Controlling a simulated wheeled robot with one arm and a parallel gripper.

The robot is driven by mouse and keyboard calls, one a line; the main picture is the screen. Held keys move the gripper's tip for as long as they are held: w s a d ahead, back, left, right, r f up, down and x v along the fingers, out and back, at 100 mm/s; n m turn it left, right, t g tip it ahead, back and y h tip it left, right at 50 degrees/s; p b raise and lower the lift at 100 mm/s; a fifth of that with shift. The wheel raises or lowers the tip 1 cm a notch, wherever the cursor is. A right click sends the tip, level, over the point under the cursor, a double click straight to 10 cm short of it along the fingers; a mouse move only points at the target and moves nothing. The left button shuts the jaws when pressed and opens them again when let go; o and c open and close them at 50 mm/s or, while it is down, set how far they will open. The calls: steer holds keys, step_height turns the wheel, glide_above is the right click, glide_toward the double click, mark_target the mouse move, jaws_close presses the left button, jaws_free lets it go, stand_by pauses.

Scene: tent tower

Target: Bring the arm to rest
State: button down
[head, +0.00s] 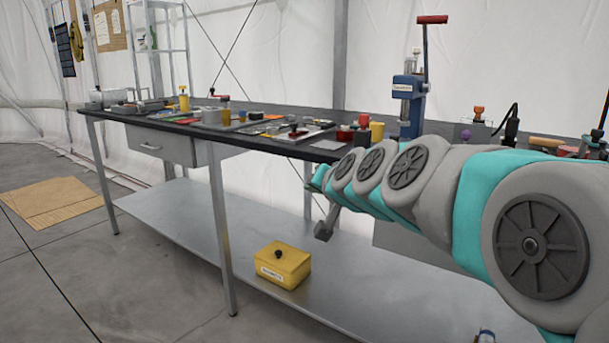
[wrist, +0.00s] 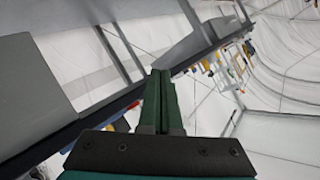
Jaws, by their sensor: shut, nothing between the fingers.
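My gripper (wrist: 162,85) shows in the wrist view as two dark green fingers pressed together, shut with nothing between them. In the head view my grey and teal arm reaches in from the right, in front of the workbench (head: 187,123). The far end of the arm is near the bench's front edge, and the fingers are hard to make out there. The wrist view is tilted, with the bench edge running diagonally behind the fingers. I cannot tell how far the fingers are from the bench.
A yellow box (head: 283,267) with a black knob sits on the lower shelf (head: 185,215). A blue press (head: 409,100) with a red handle and several small items stand on the bench top. A cardboard sheet (head: 50,200) lies on the floor at left. Open floor lies in front of the bench.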

steer(key=s+d+f+n+g+h, duration=0.1)
steer(key=s+d+f+g, duration=0.15)
steer(key=s+f, duration=0.55)
steer(key=s+d+f+n+g+h, duration=0.15)
steer(key=s+f+g, duration=0.35)
steer(key=s, duration=0.5)
steer(key=s+d+f+n+g, duration=0.1)
steer(key=s+d+f+g, duration=0.2)
steer(key=s+f, duration=0.6)
steer(key=s+d+f+g+h, duration=0.1)
steer(key=s+d+f+g, duration=0.1)
steer(key=s, duration=0.5)
steer(key=s+d+f+g+h, duration=0.1)
steer(key=s+d+g, duration=0.1)
steer(key=s+d, duration=0.2)
steer(key=s, duration=0.3)
steer(key=shift+f, duration=0.4)
steer(key=shift+d, duration=0.1)
